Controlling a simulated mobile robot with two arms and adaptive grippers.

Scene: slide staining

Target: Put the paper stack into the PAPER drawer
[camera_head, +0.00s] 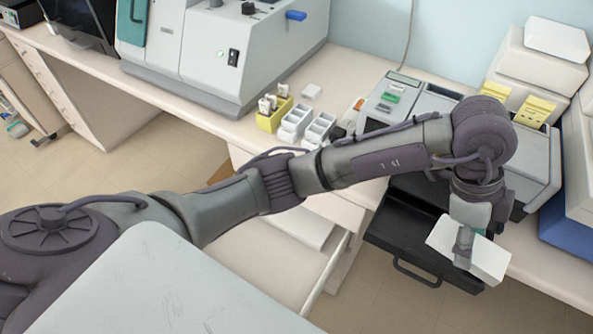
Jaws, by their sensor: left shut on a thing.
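The paper stack (490,262) is a white block at the lower right. My left gripper (464,243) is shut on it and holds it tilted, above the right part of an open dark drawer (400,232). The drawer is pulled out from the grey machine, with its handle at the front. The stack and my wrist hide its right side, and I see no readable label on it. Its visible inside looks empty. I cannot tell the exact height of the stack above the drawer. My right gripper is not in view.
My left arm crosses the bench in front of the grey machine (435,100). A yellow holder (272,121) and small white trays (297,121) stand on the bench. A pale drawer (265,265) is open below. White boxes (545,65) stand at the right.

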